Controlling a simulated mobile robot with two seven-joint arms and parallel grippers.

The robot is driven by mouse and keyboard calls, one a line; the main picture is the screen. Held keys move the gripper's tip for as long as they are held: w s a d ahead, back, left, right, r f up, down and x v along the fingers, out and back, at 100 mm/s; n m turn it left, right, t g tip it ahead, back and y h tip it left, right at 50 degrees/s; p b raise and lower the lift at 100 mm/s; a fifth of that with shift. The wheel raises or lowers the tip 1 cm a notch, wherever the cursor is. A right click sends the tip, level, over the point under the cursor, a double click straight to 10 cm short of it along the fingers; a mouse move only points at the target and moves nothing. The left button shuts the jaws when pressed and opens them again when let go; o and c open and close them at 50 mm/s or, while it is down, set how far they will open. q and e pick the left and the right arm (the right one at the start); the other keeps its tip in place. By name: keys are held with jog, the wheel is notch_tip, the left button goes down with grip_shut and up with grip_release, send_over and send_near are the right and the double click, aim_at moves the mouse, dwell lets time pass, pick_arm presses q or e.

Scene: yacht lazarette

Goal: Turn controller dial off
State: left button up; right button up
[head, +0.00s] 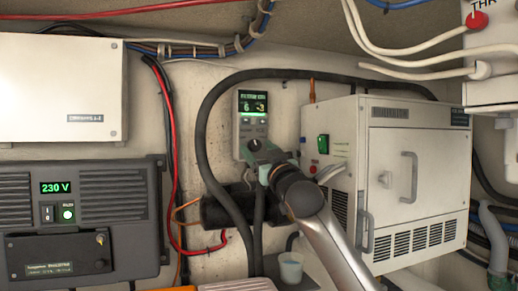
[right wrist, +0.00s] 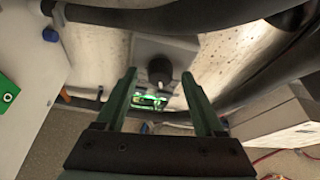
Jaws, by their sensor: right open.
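The controller (head: 251,108) is a slim pale grey wall unit with a lit green display in the upper middle of the head view. Its dark round dial (right wrist: 160,70) shows in the right wrist view, with the glowing display below it. In the head view the dial is mostly hidden by my right gripper (head: 262,155), which reaches up to the controller's lower part. In the right wrist view my right gripper (right wrist: 159,76) is open, its two green fingers on either side of the dial with gaps showing. I cannot tell its depth to the dial. My left gripper is out of view.
A thick black hose (head: 206,105) arches around the controller. A white cabinet (head: 410,180) with handles and a green switch stands at right. A grey 230 V unit (head: 85,215) is at left. A small cup (head: 290,268) stands below my right arm.

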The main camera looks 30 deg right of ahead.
grip_shut()
dwell(0.5)
jog(key=shift+n, duration=0.3)
jog(key=n+y, duration=0.1)
jog(key=n, duration=0.1)
jog(key=n+y, duration=0.1)
jog(key=n, duration=0.1)
jog(key=n+y, duration=0.1)
jog(key=shift+s+d+r+n, duration=0.15)
jog(key=shift+d+n, duration=0.1)
jog(key=shift+n, duration=0.15)
jog(key=shift+d+r+n+g+y, duration=0.1)
jog(key=shift+n+g+y, duration=0.4)
jog(key=shift+n, duration=0.9)
jog(key=shift+n+g+y, duration=0.2)
jog(key=shift+n+y, duration=0.6)
jog(key=shift+n, duration=0.6)
